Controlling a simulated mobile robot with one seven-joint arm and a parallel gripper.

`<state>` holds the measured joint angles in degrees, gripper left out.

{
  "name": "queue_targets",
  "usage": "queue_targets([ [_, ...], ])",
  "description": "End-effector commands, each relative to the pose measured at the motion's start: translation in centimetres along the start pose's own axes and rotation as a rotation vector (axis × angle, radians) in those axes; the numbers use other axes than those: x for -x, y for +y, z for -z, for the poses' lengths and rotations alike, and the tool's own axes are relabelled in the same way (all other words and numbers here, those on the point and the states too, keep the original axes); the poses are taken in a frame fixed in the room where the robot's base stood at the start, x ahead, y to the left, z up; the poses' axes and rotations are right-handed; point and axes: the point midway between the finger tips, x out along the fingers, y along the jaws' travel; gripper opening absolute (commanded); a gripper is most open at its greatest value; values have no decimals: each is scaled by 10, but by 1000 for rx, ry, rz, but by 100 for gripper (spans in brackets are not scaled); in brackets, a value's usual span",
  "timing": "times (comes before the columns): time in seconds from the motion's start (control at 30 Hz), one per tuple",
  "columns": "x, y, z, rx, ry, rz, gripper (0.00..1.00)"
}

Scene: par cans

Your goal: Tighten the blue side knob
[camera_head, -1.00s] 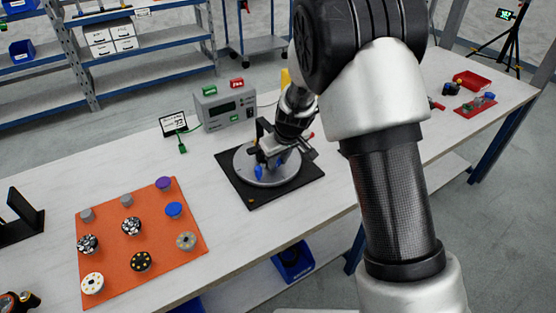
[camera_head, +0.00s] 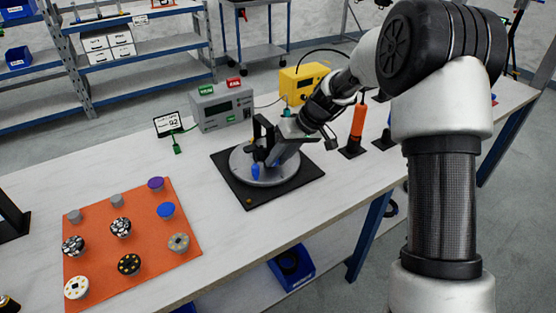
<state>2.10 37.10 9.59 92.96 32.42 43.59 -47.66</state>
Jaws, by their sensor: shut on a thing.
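A round grey metal turntable (camera_head: 247,176) sits on a black square mat (camera_head: 300,187) on the table. A dark upright bracket (camera_head: 262,132) rises from it. One blue part (camera_head: 256,171) shows at the front left of the bracket, uncovered. The blue side knob (camera_head: 277,161) shows only as a small blue patch beneath my gripper. My gripper (camera_head: 280,157) comes down from the upper right, tilted, and is shut on the knob. Its fingertips and most of the knob are hidden by the gripper body.
An orange mat (camera_head: 145,235) with several round knobs lies at left. A grey meter box (camera_head: 222,107) and small display (camera_head: 168,124) stand behind. A yellow box (camera_head: 303,83) and an orange-handled tool (camera_head: 357,122) stand behind and right. The table front between mats is clear.

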Motion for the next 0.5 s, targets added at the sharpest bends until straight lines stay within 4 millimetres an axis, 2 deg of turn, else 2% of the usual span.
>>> queue_targets([
  [0.17, 0, 0, -1, 0, -3, -1, 1],
  [0.2, 0, 0, -1, 0, -2, -1, 29],
  [0.3, 0, 0, -1, 0, -2, -2, 43],
  [0.5, 0, 0, 0, 0, -1, -2, 43],
])
